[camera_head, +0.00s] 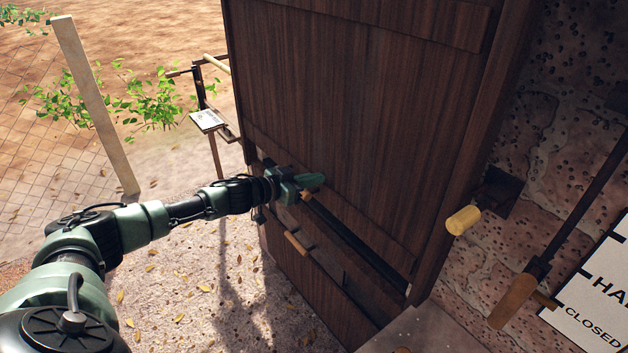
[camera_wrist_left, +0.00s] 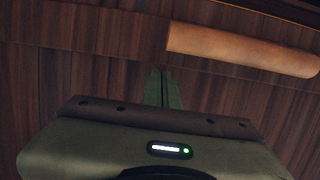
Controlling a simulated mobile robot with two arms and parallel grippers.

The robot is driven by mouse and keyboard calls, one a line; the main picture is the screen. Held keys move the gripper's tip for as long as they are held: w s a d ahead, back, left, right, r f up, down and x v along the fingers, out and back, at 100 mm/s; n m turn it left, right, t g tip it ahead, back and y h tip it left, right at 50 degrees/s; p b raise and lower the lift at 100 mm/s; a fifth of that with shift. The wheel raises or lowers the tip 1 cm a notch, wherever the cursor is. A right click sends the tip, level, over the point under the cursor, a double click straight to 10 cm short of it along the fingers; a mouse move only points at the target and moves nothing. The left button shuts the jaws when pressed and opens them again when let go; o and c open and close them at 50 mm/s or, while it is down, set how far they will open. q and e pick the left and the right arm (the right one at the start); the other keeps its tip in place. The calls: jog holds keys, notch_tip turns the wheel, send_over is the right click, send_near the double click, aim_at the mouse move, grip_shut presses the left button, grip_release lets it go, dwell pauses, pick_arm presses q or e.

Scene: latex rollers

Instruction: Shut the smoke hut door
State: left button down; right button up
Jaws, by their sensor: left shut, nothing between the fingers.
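The smoke hut door (camera_head: 350,100) is a tall dark-brown plank panel filling the upper middle of the head view. A dark gap runs under its lower edge, above a lower wooden panel; I cannot tell how far the door stands open. My left gripper (camera_head: 314,181) is shut and empty, with its fingers at the door's lower part in the head view. Contact is not clear. In the left wrist view, the shut fingers (camera_wrist_left: 162,90) point at brown planks, below and left of a tan round handle (camera_wrist_left: 240,50). My right gripper is out of view.
A wooden handle (camera_head: 297,243) sits on the lower panel. At right, a stone wall carries a yellow-tan handle (camera_head: 463,220), a lever with a wooden grip (camera_head: 513,300) and a sign (camera_head: 595,300) reading "CLOSED". A post (camera_head: 95,105) and a small stand (camera_head: 207,120) are at left.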

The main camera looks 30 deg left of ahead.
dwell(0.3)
